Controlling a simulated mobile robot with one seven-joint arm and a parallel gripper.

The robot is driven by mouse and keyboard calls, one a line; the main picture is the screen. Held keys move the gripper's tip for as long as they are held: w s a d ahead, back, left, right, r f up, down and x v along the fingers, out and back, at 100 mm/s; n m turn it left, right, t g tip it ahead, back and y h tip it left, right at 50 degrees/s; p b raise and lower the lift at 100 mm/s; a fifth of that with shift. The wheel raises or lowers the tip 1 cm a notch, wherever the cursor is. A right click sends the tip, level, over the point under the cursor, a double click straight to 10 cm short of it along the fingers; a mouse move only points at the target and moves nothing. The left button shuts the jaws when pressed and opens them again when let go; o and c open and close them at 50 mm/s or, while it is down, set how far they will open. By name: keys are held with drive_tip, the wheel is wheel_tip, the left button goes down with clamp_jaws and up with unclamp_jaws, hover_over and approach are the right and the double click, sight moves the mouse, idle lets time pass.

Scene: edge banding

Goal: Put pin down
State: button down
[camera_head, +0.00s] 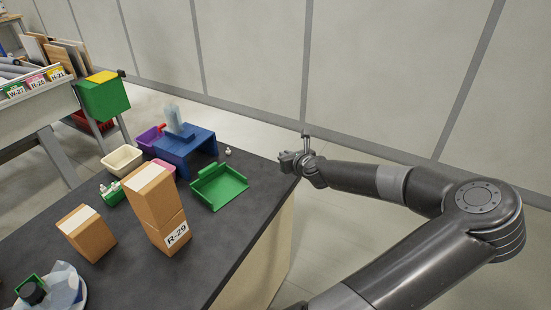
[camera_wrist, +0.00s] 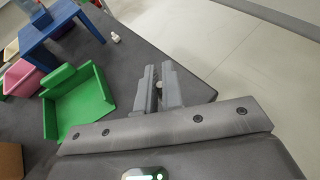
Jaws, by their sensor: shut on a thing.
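My gripper (camera_head: 285,158) is above the far right edge of the dark table in the head view. In the wrist view its two grey fingers (camera_wrist: 159,88) are close together, shut on a small pale pin (camera_wrist: 159,85). Only a little of the pin shows between the fingers; the rest is hidden. Another small white pin-like piece (camera_head: 228,152) stands on the table to the left of my gripper. It also shows in the wrist view (camera_wrist: 115,38), apart from the fingers.
A green tray (camera_head: 219,187) and a blue stand (camera_head: 184,146) are left of my gripper. Cardboard boxes (camera_head: 155,205) and small bins (camera_head: 122,159) stand further left. Dark tabletop (camera_head: 245,225) is bare near the right edge, with floor (camera_wrist: 225,50) beyond it.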

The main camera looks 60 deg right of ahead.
drive_tip(key=shift+s+r, duration=0.45)
drive_tip(key=shift+s, duration=0.3)
drive_tip(key=w+a+r+n+t+y, duration=0.1)
drive_tip(key=w+a+n+y, duration=0.25)
drive_tip(key=w, duration=0.55)
drive_tip(key=w+a+r+n+t+y, duration=0.1)
drive_tip(key=w+a+n+y, duration=0.2)
drive_tip(key=w, duration=0.5)
drive_tip(key=w+a+r+n+t+y, duration=0.1)
drive_tip(key=w+a+n+y, duration=0.2)
drive_tip(key=w, duration=0.6)
drive_tip(key=w+a+r+n+g+y, duration=0.2)
drive_tip(key=w+a+r+n+y, duration=0.15)
drive_tip(key=w+a, duration=0.55)
drive_tip(key=w+a+r+n+g+y, duration=0.2)
drive_tip(key=w+a+n+y, duration=0.15)
drive_tip(key=w+a, duration=0.55)
hover_over(107, 192)
drive_tip(key=shift+m+y, duration=0.25)
drive_tip(key=shift+m, duration=0.1)
drive_tip(key=shift+f, duration=5.35)
drive_tip(key=shift+f, duration=0.3)
